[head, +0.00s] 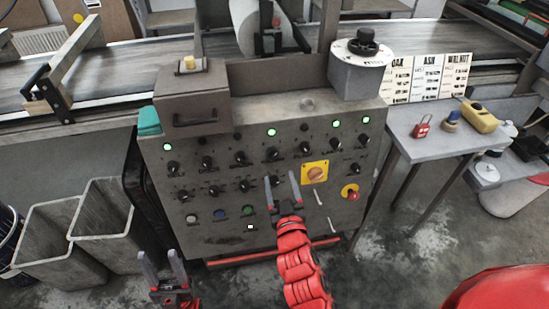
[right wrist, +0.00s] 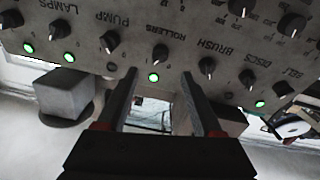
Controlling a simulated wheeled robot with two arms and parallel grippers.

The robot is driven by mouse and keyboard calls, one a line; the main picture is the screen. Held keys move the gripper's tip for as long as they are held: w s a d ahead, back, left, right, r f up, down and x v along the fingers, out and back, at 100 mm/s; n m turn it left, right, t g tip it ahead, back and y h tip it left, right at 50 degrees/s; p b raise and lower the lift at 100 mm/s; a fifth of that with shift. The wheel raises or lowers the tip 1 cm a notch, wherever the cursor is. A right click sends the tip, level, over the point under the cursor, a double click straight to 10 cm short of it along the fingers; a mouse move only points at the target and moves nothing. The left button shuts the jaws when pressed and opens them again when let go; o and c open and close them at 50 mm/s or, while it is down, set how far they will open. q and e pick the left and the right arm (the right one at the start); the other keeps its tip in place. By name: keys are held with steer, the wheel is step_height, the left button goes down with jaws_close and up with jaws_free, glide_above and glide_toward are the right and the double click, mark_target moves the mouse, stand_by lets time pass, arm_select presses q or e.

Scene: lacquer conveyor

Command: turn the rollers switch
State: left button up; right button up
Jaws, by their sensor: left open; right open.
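The rollers switch (right wrist: 162,53) is a small black knob on the grey control panel (head: 215,225). The word ROLLERS is beside it in the right wrist view, where the panel appears upside down. In the head view I take it to be the knob (head: 272,153) in the upper row. A lit green lamp (right wrist: 154,77) is next to it. My right gripper (head: 280,177) is open and empty in front of the panel. In the right wrist view its fingertips (right wrist: 161,74) straddle the lamp, just short of the knob. My left gripper (head: 159,255) is open, low at the left.
Similar knobs stand close by on both sides, with PUMP (right wrist: 112,40) and BRUSH (right wrist: 207,65) nearest. Grey bins (head: 50,245) stand left, a side table (head: 430,150) right.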

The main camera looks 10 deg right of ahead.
mark_target(274, 158)
steer(key=w, duration=0.8)
steer(key=shift+w+p, duration=0.3)
steer(key=shift+p, duration=0.05)
jaws_close()
